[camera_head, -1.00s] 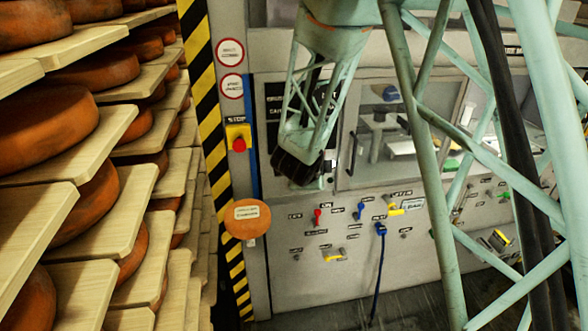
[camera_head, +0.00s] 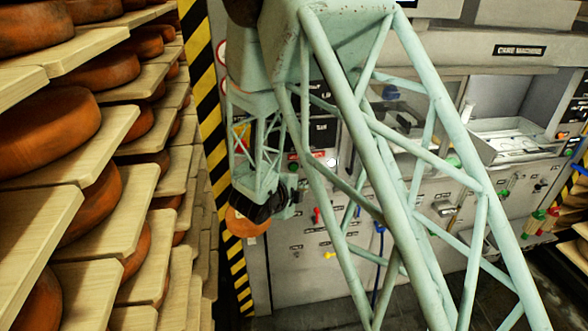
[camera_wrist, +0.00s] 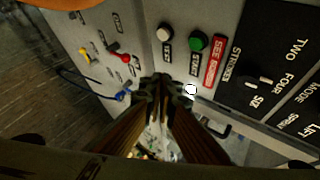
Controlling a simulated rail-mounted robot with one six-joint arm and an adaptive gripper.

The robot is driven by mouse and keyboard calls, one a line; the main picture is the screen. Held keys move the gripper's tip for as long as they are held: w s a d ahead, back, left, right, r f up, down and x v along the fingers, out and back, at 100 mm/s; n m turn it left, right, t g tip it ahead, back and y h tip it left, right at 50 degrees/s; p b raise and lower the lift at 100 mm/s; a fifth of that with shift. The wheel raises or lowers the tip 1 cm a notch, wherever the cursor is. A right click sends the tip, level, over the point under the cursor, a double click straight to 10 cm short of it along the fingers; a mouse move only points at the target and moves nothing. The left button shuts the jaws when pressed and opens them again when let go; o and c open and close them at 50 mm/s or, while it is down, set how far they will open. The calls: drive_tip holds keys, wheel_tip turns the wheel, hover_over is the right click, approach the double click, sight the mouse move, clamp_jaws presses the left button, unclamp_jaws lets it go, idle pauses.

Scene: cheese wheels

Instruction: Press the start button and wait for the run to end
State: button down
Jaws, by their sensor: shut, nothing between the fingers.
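The start button is a green round button (camera_wrist: 198,42) on the grey machine panel in the wrist view, with a small label that seems to read START below it. My gripper (camera_wrist: 163,86) is shut and empty. Its fingertips show below the green button in the wrist view, apart from it in the picture; I cannot tell their distance from the panel. In the head view my gripper (camera_head: 288,203) is at the front panel's left side, partly behind my arm. No finger covers the green button in the wrist view.
A white button (camera_wrist: 165,33) sits left of the green one, and a red label (camera_wrist: 214,61) right of it. A black panel (camera_wrist: 262,80) has a STROKES switch. Cheese shelves (camera_head: 110,205) fill the left. A striped post (camera_head: 205,90) stands between shelves and machine.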

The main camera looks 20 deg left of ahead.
sight(295, 171)
drive_tip(key=shift+w, duration=0.15)
idle(0.3)
drive_tip(key=w+a+p, duration=0.4)
drive_tip(key=w, duration=0.3)
drive_tip(key=shift+w+a, duration=0.15)
drive_tip(key=shift+a, duration=0.05)
idle(0.4)
drive_tip(key=shift+w+a+b, duration=0.35)
drive_tip(key=shift+w+a, duration=0.1)
drive_tip(key=shift+w, duration=0.3)
idle(2.6)
drive_tip(key=shift+s+d, duration=0.1)
drive_tip(key=shift+s, duration=0.05)
idle(0.4)
drive_tip(key=shift+s+d+b, duration=0.3)
drive_tip(key=shift+s+b, duration=0.25)
drive_tip(key=shift+b, duration=0.15)
drive_tip(key=shift+s, duration=0.15)
drive_tip(key=shift+s+d+b, duration=0.45)
drive_tip(key=shift+s+b, duration=0.1)
drive_tip(key=shift+s, duration=0.15)
drive_tip(key=shift+s+d+b, duration=0.4)
drive_tip(key=shift+s+b, duration=0.1)
drive_tip(key=shift+s, duration=0.15)
drive_tip(key=shift+s+d+b, duration=0.45)
drive_tip(key=shift+s+b, duration=0.1)
drive_tip(key=shift+s, duration=0.15)
